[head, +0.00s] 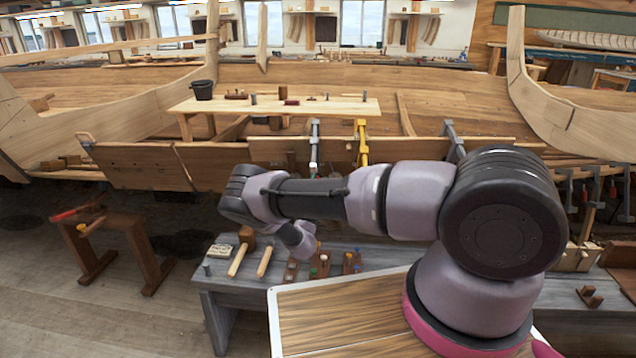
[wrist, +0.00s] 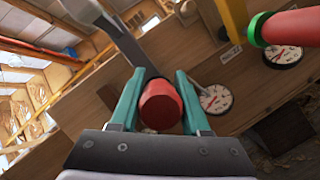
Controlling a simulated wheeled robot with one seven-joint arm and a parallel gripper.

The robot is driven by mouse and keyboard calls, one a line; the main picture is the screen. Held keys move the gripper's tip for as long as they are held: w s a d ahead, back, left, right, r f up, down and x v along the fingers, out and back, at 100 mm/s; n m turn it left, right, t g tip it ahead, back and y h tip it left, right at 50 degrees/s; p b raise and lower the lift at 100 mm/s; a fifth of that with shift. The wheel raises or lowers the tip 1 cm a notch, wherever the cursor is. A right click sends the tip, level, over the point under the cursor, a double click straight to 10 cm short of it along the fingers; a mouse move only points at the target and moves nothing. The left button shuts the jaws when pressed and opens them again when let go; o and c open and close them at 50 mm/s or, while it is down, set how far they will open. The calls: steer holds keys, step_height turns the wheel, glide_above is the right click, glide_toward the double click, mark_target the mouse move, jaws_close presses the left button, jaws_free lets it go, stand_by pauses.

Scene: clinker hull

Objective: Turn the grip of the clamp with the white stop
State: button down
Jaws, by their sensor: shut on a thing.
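In the wrist view my gripper (wrist: 160,98) has its teal fingers on both sides of a red, rounded clamp grip (wrist: 160,106), shut on it. A grey clamp bar (wrist: 122,38) runs up and left beyond the grip. I cannot make out a white stop on this clamp. To the right is another red grip (wrist: 294,27) with a green stop (wrist: 257,30), by a yellow clamp bar (wrist: 233,18). In the head view a pale clamp (head: 314,145) and a yellow clamp (head: 361,142) hang on the plank edge. My arm hides the gripper and grip there.
A round dial (wrist: 216,99) shows right of the held grip, and another dial (wrist: 284,56) behind the green stop. A grey clamp (head: 451,140) stands farther right on the hull. Below my arm is a grey bench (head: 222,285) with mallets and small tools.

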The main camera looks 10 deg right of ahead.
stand_by(0.3)
steer(key=shift+c, duration=1.9)
jaws_free()
steer(key=v, duration=1)
steer(key=shift+s+a+f, duration=0.15)
steer(key=shift+s+f, duration=0.1)
steer(key=shift+s, duration=0.05)
